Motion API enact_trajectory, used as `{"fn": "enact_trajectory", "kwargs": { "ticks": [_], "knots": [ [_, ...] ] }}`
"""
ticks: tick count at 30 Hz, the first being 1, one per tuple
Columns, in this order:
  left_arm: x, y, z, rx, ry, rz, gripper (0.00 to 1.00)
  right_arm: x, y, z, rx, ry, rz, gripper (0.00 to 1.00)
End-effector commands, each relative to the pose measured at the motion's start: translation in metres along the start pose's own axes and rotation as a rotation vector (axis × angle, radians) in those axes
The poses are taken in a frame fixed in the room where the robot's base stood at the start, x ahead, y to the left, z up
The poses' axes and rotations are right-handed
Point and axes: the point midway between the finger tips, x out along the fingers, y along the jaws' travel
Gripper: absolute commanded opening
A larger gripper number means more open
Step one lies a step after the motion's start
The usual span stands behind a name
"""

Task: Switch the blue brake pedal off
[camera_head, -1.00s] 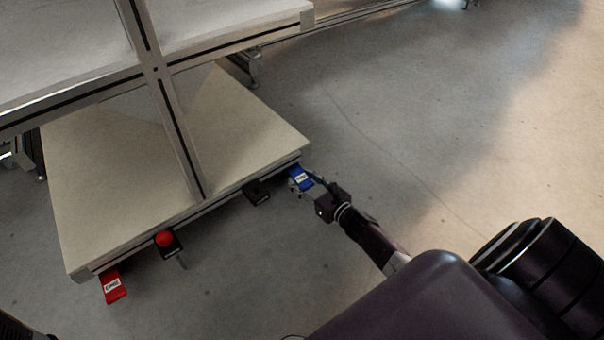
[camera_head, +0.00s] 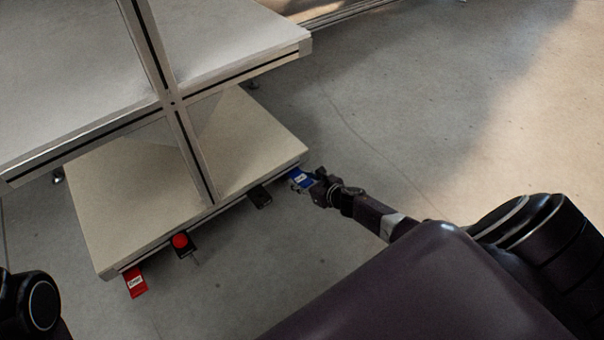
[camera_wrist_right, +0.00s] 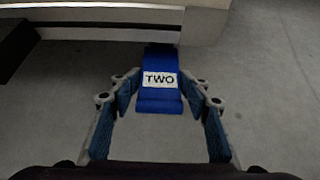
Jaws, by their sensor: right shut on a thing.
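The blue brake pedal (camera_head: 301,178) sticks out from the lower shelf's front edge, near its right end. It also shows in the right wrist view (camera_wrist_right: 160,103), with a white label reading "TWO". My right gripper (camera_head: 308,184) is at the pedal. In the right wrist view its fingers (camera_wrist_right: 160,84) are on either side of the pedal, shut on it. The pedal's far end is hidden under the frame. My left gripper is not in view.
A red pedal (camera_head: 136,284), a red button on a black box (camera_head: 181,241) and a black pedal (camera_head: 259,197) line the lower shelf's (camera_head: 110,210) front edge. A larger upper shelf (camera_head: 70,80) stands above. The grey floor (camera_head: 420,120) to the right is clear.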

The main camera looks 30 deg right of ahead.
Motion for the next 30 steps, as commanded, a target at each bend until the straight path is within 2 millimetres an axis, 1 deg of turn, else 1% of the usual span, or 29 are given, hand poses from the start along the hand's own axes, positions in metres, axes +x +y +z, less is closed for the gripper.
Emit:
{"fn": "enact_trajectory", "kwargs": {
  "ticks": [1, 15, 16, 21, 22, 30],
  "knots": [
    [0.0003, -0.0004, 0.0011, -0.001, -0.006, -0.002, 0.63, -0.0006, -0.0012, 0.0024, -0.001, 0.004, -0.002, 0.00],
    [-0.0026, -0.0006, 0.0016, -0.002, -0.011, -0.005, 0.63, -0.0001, -0.0012, 0.0012, -0.001, 0.012, -0.002, 0.00],
    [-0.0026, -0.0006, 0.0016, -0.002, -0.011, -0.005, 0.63, -0.0001, -0.0012, 0.0012, -0.001, 0.012, -0.002, 0.43],
    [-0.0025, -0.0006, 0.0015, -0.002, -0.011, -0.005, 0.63, -0.0001, -0.0008, 0.0011, 0.000, 0.012, -0.001, 0.61],
    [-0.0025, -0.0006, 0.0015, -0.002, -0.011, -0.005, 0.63, -0.0001, -0.0007, 0.0010, 0.000, 0.012, -0.001, 0.62],
    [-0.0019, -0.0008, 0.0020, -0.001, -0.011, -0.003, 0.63, -0.0005, -0.0003, 0.0006, 0.000, 0.012, 0.000, 0.62]
  ]
}}
